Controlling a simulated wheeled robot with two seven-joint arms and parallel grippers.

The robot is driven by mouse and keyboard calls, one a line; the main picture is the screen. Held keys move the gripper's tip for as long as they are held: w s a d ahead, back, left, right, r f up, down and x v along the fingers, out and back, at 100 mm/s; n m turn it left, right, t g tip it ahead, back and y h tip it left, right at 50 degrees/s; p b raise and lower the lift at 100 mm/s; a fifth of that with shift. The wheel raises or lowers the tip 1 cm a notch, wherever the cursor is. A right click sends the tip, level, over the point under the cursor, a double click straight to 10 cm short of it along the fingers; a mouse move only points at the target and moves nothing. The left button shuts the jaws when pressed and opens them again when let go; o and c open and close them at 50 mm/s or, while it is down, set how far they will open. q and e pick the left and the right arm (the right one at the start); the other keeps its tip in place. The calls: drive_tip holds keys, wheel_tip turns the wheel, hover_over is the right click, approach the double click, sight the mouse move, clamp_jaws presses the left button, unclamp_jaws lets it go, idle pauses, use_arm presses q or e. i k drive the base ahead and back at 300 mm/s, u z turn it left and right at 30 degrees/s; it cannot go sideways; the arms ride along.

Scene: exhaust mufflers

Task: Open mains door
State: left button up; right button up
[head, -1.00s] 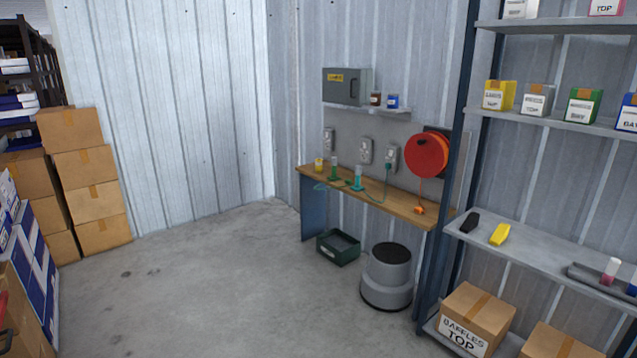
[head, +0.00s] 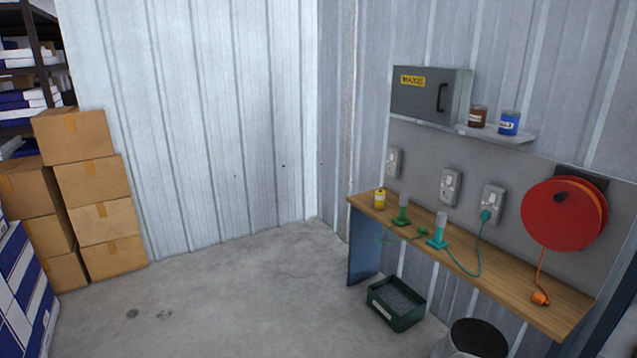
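A grey metal mains box (head: 425,97) with a yellow "MAINS" label (head: 412,80) is on the corrugated wall, at the left end of a small grey shelf. Its door is shut, and a dark upright handle (head: 441,97) shows near the right side of the front. Neither of my grippers shows in the head view.
A brown jar (head: 478,117) and a blue jar (head: 509,123) stand right of the box. Below are sockets (head: 451,187), a red cable reel (head: 563,214) and a narrow wooden bench (head: 490,270).

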sight(431, 94)
drive_tip(key=z, duration=0.3)
drive_tip(key=i, duration=2.4)
drive_tip(key=z, duration=0.5)
